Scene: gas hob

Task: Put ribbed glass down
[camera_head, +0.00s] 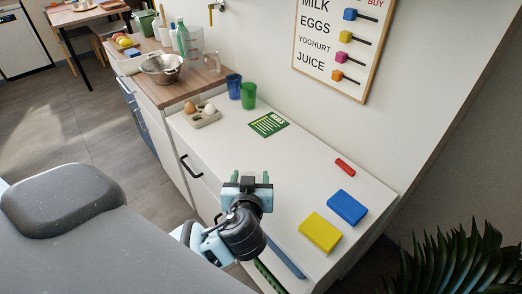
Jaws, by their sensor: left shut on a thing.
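My left gripper (248,181) is low in the middle of the head view, over the front edge of the white counter (283,165). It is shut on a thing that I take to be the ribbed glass. The gripper's own body hides most of that thing, so its ribs and outline cannot be made out. I cannot tell whether it touches the counter. A blue tumbler (233,86) and a green tumbler (248,96) stand upright side by side at the back of the counter, apart from the gripper. My right gripper is not in view.
An egg holder (202,117) and a green card (268,125) lie on the counter. Red (345,167), blue (347,207) and yellow (320,232) blocks lie on its right. A colander (161,68) stands on the wooden top. The counter between card and blocks is clear.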

